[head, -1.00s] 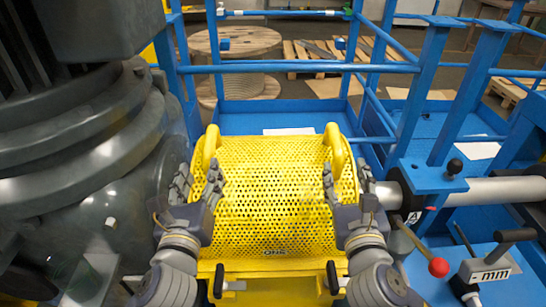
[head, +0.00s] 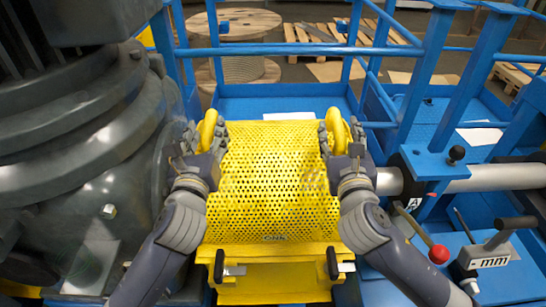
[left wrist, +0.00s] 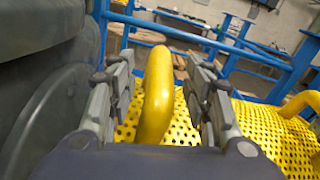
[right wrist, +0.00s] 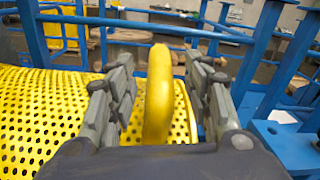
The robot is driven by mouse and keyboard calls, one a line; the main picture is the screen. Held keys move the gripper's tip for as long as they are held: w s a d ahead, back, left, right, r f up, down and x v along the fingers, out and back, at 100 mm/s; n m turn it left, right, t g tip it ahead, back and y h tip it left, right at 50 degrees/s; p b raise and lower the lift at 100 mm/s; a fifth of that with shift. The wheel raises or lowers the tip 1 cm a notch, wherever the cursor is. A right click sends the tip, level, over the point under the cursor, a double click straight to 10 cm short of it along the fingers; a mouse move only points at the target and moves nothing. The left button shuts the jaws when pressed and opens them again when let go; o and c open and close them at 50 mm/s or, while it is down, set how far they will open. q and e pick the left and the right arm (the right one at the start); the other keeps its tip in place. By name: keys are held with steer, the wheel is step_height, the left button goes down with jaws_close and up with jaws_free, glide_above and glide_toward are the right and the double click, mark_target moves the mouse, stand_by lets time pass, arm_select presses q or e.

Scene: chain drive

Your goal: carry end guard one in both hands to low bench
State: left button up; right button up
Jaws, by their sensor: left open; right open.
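End guard one, a yellow perforated cover (head: 270,185) marked "ONE", sits in the middle of the head view with a yellow loop handle on each side. My left gripper (head: 207,135) is at the left handle; in the left wrist view the handle (left wrist: 157,95) stands between its open fingers. My right gripper (head: 338,135) is at the right handle; in the right wrist view that handle (right wrist: 158,95) stands between its open fingers. Neither gripper is closed on its handle. The low bench cannot be told for certain in these views.
A large grey motor housing (head: 85,170) stands close on the left. Blue rails (head: 300,50) run behind the guard. On the right are a grey shaft (head: 500,170), a red-knobbed lever (head: 438,254) and a block marked "mm" (head: 490,262). A wooden spool (head: 235,25) and pallets stand beyond.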

mark_target(210, 122)
arm_select(q)
steer(key=shift+w, duration=2.05)
arm_select(e)
steer(key=shift+w, duration=2.05)
arm_select(q)
jaws_close()
arm_select(e)
jaws_close()
arm_select(q)
steer(key=shift+r, duration=0.3)
arm_select(e)
steer(key=shift+r, duration=0.25)
steer(key=shift+w, duration=0.1)
